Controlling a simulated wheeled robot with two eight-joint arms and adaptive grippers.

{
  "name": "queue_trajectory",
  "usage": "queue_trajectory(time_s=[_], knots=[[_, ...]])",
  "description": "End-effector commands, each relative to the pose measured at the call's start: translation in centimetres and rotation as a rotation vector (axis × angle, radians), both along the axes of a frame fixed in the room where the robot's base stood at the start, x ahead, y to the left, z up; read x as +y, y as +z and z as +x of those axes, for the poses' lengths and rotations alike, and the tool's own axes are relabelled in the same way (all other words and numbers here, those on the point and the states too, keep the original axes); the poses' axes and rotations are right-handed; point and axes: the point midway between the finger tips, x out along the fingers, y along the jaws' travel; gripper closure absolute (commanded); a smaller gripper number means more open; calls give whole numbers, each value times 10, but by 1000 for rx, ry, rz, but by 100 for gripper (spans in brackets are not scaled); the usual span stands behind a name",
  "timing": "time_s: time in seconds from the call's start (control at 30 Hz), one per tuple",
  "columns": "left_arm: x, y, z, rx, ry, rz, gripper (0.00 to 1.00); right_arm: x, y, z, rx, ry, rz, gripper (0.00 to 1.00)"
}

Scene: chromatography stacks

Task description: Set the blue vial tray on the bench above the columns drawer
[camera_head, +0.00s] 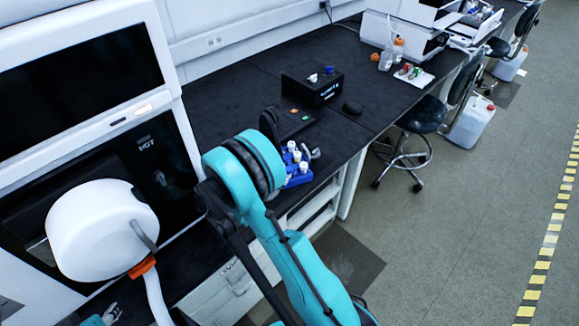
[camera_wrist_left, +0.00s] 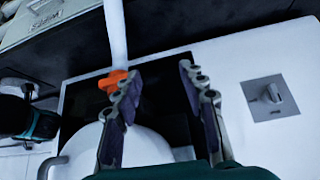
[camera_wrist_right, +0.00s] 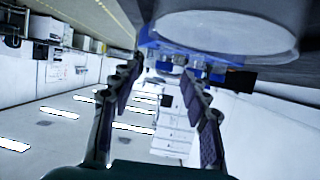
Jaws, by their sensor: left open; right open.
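The blue vial tray (camera_head: 300,180) holds several white-capped vials at the bench's front edge. My right arm partly hides it, and I cannot tell whether it rests on the bench. My right gripper (camera_head: 313,154) is beside the tray, its fingers mostly hidden behind the arm. In the right wrist view, its fingers (camera_wrist_right: 163,72) are apart, with blue tray parts (camera_wrist_right: 150,40) close beyond the tips. My left gripper (camera_head: 110,314) is low at the lower left corner; in the left wrist view its fingers (camera_wrist_left: 160,75) are open and empty. The drawer front (camera_head: 235,275) has a partly hidden label.
A large white round container (camera_head: 100,230) with an orange fitting (camera_head: 142,267) and tube stands near the left arm. A black box (camera_head: 312,86) and a small black device (camera_head: 290,122) sit behind the tray. A stool (camera_head: 420,120) is right of the bench.

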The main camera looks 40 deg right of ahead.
Motion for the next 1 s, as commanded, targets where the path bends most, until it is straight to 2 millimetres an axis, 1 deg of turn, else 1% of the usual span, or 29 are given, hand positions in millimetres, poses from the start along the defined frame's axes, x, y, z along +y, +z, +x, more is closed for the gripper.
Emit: queue_trajectory(time_s=[0.17,0.3,0.4,0.47,0.63,0.67,0.7,0.77,0.8,0.83,1.0], knots=[[0,-11,0,0,0,0,59,-15,-11,3,0,-1,1,54],[0,-24,0,0,0,0,59,-35,-23,7,1,-2,1,54],[0,-28,0,0,0,0,59,-47,-26,7,1,-1,2,54],[0,-28,0,0,0,0,59,-50,-26,8,1,0,2,54],[0,-26,0,0,0,0,59,-50,-25,8,1,2,2,54],[0,-26,0,0,0,0,59,-50,-25,8,1,2,2,56],[0,-26,0,0,0,0,59,-50,-25,8,1,2,2,67],[0,-26,0,0,0,0,59,-49,-25,8,1,2,2,83],[0,-26,0,0,0,0,59,-49,-25,8,1,2,2,93],[0,-26,0,0,0,0,59,-49,-25,8,1,2,2,100],[0,-27,0,0,0,0,59,-49,-24,8,1,2,0,100]])
